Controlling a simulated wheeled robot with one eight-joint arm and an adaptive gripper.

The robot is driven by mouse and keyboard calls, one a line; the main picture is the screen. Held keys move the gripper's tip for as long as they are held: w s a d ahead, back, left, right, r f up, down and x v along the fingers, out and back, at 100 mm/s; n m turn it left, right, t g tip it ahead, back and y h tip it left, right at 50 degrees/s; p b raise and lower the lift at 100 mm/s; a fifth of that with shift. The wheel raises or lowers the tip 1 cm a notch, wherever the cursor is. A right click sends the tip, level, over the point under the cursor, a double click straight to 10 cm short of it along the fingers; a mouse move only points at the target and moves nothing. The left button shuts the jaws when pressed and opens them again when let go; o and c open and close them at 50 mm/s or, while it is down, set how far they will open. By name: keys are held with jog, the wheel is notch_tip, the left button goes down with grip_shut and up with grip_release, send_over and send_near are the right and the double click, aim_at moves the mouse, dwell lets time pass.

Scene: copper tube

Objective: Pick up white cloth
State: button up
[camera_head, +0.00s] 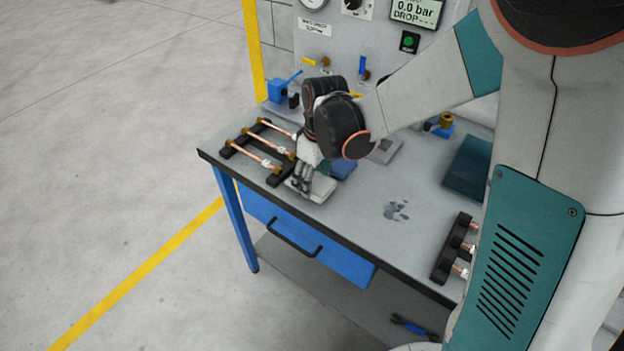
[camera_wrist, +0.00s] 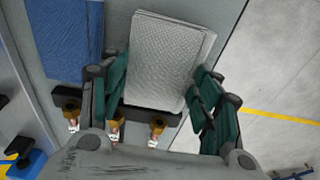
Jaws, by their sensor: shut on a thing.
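The white cloth (camera_head: 319,189) is a folded pale stack near the front edge of the blue workbench (camera_head: 365,232). In the wrist view the cloth (camera_wrist: 168,55) shows a textured top and lies between the two green-padded fingers. My gripper (camera_head: 305,178) points down over the cloth's left part in the head view. In the wrist view my gripper (camera_wrist: 160,90) has a finger on each side of the cloth and is shut on it. Whether the cloth is clear of the bench top, I cannot tell.
A black rack with copper tubes (camera_head: 262,152) stands just left of the cloth. A blue cloth (camera_head: 343,167) lies close behind it. Another black rack (camera_head: 453,248) is at the right. A stain (camera_head: 396,210) marks otherwise bare bench. The control panel (camera_head: 340,50) rises behind.

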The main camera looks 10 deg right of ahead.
notch_tip(320, 180, up, 18)
jog(key=p, duration=0.5)
jog(key=shift+s, duration=0.15)
